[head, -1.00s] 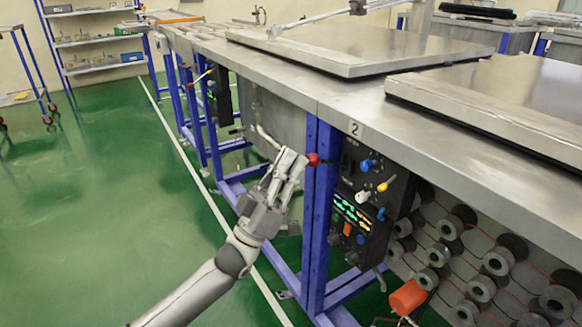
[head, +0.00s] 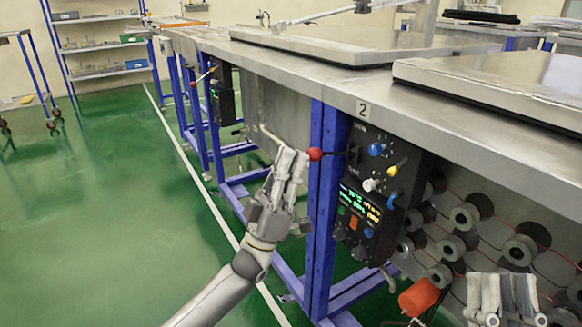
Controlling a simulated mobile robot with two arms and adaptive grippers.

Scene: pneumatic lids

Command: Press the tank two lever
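The tank two lever ends in a red ball knob (head: 315,154) that sticks out to the left of the control panel (head: 372,195), below the label "2" (head: 363,110). My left gripper (head: 292,154) points upward just left of the knob. Its fingertips are very near the knob; I cannot tell whether they touch it. Its fingers look close together, with nothing seen between them. My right gripper (head: 502,290) shows at the lower right, in front of the spools, with no object seen in it.
Blue table legs (head: 325,200) stand right behind my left gripper. A flat metal lid (head: 500,88) lies on the steel bench above the panel. Several grey spools (head: 465,217) and an orange cylinder (head: 418,297) are below. The green floor at left is open.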

